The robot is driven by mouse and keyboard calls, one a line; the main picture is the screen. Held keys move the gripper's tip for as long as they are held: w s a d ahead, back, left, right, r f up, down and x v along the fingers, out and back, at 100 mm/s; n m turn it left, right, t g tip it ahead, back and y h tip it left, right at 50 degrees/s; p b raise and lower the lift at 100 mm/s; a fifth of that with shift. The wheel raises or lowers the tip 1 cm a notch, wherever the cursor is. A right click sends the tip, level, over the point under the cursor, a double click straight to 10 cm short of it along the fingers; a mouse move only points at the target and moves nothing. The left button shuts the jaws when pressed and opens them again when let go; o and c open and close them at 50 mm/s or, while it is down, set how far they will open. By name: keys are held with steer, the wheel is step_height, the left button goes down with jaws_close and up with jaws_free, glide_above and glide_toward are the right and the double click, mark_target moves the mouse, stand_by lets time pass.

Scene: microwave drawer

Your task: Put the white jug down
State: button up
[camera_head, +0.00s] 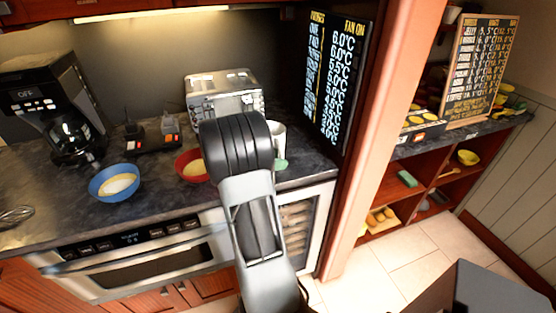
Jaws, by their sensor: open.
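A white jug (279,139) stands on or just above the dark countertop, right of my arm's dark rounded link. Only its right part shows; the rest is hidden behind my arm. My gripper and its fingertips are hidden behind the arm, so I cannot see whether they touch the jug. I cannot tell whether the jug's base rests on the counter.
A green item (280,164) lies at the counter's front edge below the jug. A red bowl (190,167), blue bowl (114,183), coffee maker (62,110) and silver toaster (222,91) stand on the counter (60,218). A black menu board (336,80) is at right.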

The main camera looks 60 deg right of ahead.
steer(key=shift+r, duration=0.1)
steer(key=v, duration=1.2)
steer(key=s+a+m+t+y, duration=0.2)
steer(key=a+m+t+y, duration=0.1)
steer(key=a, duration=0.6)
steer(key=s+a+f+m+t+y, duration=0.1)
steer(key=a+m+t+y, duration=0.3)
steer(key=a, duration=0.6)
steer(key=s+a+f+m+t+y, duration=0.1)
steer(key=s+a+m+t+y, duration=0.2)
steer(key=a, duration=0.7)
steer(key=shift+s+t+y+b, duration=0.3)
steer(key=shift+s+t+y, duration=0.25)
steer(key=shift+t, duration=0.35)
steer(key=shift+f, duration=0.1)
steer(key=shift+r+p, duration=0.55)
steer(key=shift+r, duration=0.15)
